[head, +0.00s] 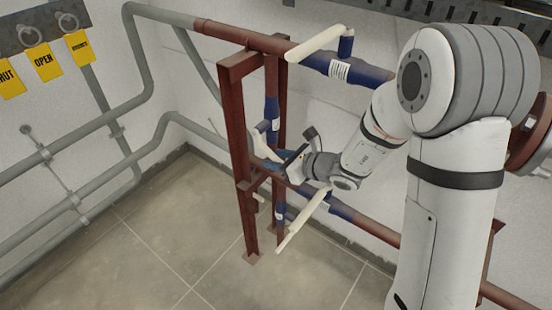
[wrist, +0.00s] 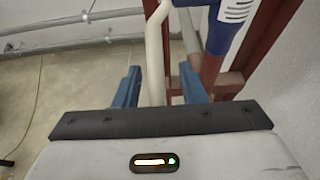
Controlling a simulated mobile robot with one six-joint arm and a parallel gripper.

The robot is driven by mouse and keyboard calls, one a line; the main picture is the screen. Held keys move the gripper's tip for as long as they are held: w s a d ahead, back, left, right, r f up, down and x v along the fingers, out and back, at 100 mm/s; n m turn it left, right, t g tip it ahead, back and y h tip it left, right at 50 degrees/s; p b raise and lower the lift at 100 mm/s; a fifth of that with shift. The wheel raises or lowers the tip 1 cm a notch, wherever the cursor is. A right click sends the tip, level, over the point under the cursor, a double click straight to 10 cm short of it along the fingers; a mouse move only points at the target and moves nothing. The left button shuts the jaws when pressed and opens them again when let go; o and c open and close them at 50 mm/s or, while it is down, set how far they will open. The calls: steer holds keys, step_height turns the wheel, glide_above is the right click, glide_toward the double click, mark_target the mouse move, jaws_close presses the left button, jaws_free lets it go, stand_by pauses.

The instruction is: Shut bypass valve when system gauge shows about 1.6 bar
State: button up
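A blue valve (head: 271,117) with a white label sits on the vertical red pipe at the frame, and it also shows in the wrist view (wrist: 228,25). I take it to be the bypass valve, but no name is readable. Its cream lever (wrist: 154,55) runs down between the blue fingers of my gripper (wrist: 160,86). The fingers are apart, with a gap visible on each side of the lever. In the head view my gripper (head: 278,160) is beside the frame, just below this valve, partly hiding its lever. No system gauge is visible in either view.
An upper blue valve (head: 345,69) and a lower blue valve (head: 327,206) with cream levers sit on horizontal pipes. A red frame (head: 241,160) stands close to my gripper. Yellow tags (head: 45,61) hang at upper left. Grey pipes line the wall; the tiled floor (head: 160,245) is clear.

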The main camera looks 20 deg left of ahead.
steer(key=c, duration=0.8)
jaws_close()
steer(key=shift+r, duration=0.1)
